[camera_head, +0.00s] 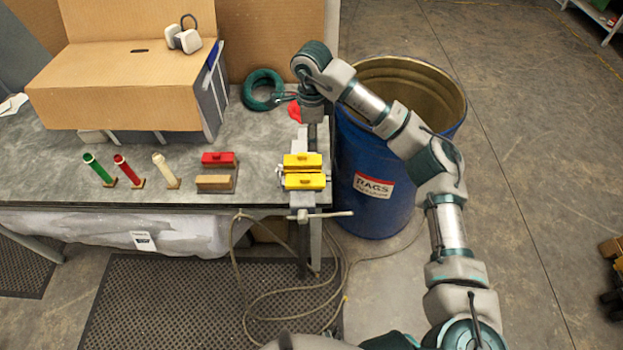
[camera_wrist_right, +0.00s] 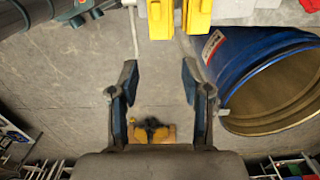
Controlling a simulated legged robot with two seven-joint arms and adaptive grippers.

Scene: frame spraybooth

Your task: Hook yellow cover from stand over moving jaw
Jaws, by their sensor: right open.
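Two yellow covers sit on the vise at the table's right edge. The front yellow cover (camera_head: 304,181) is over the jaw nearest the vise handle (camera_head: 318,215). The rear yellow cover (camera_head: 302,160) is over the jaw behind it. Both show at the top edge of the right wrist view, the front one (camera_wrist_right: 160,18) to the left and the rear one (camera_wrist_right: 198,15) to the right. My left gripper is out of view.
A red block (camera_head: 218,158) and a tan block (camera_head: 214,183) lie left of the vise. Several coloured tubes lean farther left. A coiled green hose (camera_head: 263,90) lies behind. A blue rags barrel (camera_head: 370,205) stands close at the table's right. A cardboard box (camera_head: 125,88) fills the back left.

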